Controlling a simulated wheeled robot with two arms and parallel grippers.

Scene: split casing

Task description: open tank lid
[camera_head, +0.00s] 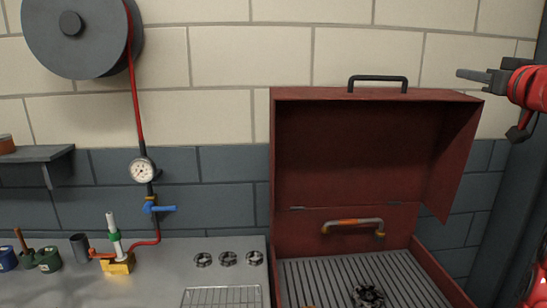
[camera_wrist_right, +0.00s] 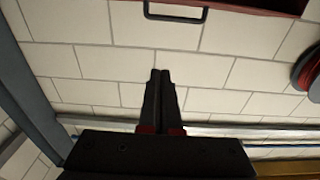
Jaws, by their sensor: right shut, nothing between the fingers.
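The dark red tank lid (camera_head: 360,140) stands raised at the back of the red tank in the head view, its hollow inside facing me. A black handle (camera_head: 377,78) sits on its top edge. The wrist view shows the handle (camera_wrist_right: 176,17) and a strip of the lid (camera_wrist_right: 255,5) at the top. My right gripper (camera_head: 470,75) is to the right of the handle, apart from it and the lid. Its fingers (camera_wrist_right: 158,78) are together and empty. The tank (camera_head: 440,280) has a ribbed grey floor. My left gripper is not in view.
A black gear-like part (camera_head: 368,296) lies on the tank floor, and a curved pipe (camera_head: 352,225) is at the back. Left of the tank, a grey counter (camera_head: 200,265) holds several round fittings and a wire rack (camera_head: 222,297). A hose reel (camera_head: 80,35) and gauge (camera_head: 143,170) are on the wall.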

